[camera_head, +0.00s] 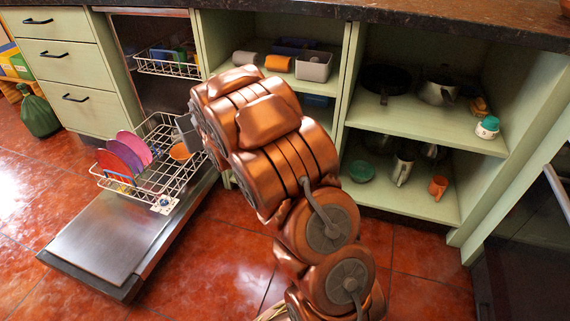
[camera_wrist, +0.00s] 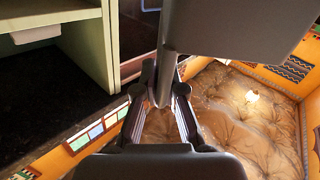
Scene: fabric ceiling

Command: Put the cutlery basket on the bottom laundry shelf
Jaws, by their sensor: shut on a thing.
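My gripper (camera_wrist: 163,92) is shut on a plain grey piece, which I take to be the cutlery basket (camera_wrist: 235,30). It fills the top of the wrist view, and only its smooth side and lower edge show. In the head view a small grey part of the basket (camera_head: 186,130) shows left of my arm, over the dishwasher's lower rack; the fingers are hidden there. The left open cabinet has an upper shelf (camera_head: 276,77) with rolled cloths and a grey bin. Its lower level is mostly hidden behind my arm. No laundry label is visible.
The open dishwasher door (camera_head: 110,236) and pulled-out lower rack (camera_head: 110,183), holding colourful plates and an orange bowl, stand left of my arm. The right cabinet (camera_head: 430,126) holds pans, a pot and cups. Red floor (camera_head: 215,265) is free in front.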

